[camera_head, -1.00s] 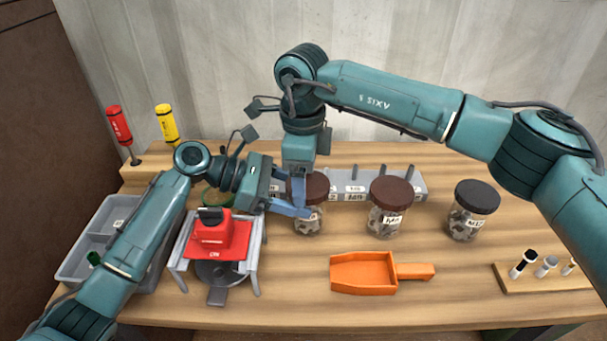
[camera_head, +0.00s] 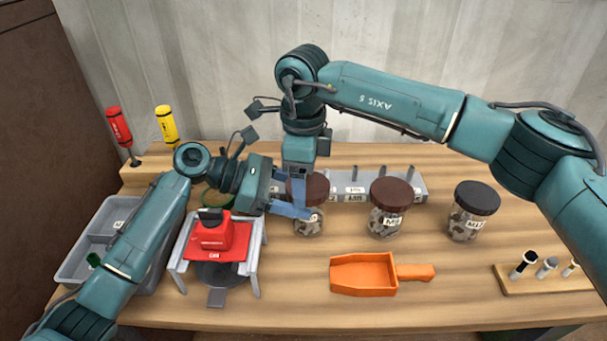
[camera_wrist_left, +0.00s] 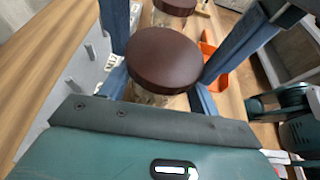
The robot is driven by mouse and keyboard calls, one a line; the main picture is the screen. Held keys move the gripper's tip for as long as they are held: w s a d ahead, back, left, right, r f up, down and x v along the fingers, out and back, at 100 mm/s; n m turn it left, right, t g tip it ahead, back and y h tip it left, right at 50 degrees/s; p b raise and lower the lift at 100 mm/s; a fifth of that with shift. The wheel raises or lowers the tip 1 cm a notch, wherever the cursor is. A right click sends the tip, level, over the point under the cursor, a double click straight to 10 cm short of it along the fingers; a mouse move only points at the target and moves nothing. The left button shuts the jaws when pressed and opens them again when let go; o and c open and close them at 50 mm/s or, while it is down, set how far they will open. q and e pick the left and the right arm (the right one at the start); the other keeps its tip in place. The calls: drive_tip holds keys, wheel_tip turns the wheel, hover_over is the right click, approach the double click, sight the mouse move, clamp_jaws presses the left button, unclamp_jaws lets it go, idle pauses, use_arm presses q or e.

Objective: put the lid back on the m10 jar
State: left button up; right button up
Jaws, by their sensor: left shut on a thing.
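The jar (camera_head: 308,222) at the left of the row is clear and holds grey pieces. Its label is partly hidden, so I cannot read it as M10. A dark brown round lid (camera_head: 317,187) sits level at its mouth; the left wrist view shows the lid (camera_wrist_left: 165,60) from above, with glass below it. Whether it is fully seated I cannot tell. My left gripper (camera_head: 297,206) is shut on this jar, its fingers around the body below the lid. My right gripper (camera_head: 298,183) points down at the lid from above; its grip is hidden.
A brown-lidded jar (camera_head: 388,208) and a black-lidded jar (camera_head: 471,212) stand to the right. An orange scoop (camera_head: 363,273) lies in front.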

use_arm(q)
drive_tip(key=shift+r, duration=0.15)
use_arm(e)
drive_tip(key=shift+s+d+f, duration=0.15)
drive_tip(key=shift+f, duration=0.45)
drive_tip(key=o, duration=0.7)
drive_tip(key=shift+r, duration=2.15)
drive_tip(key=shift+c, duration=0.5)
drive_tip(key=c, duration=1.3)
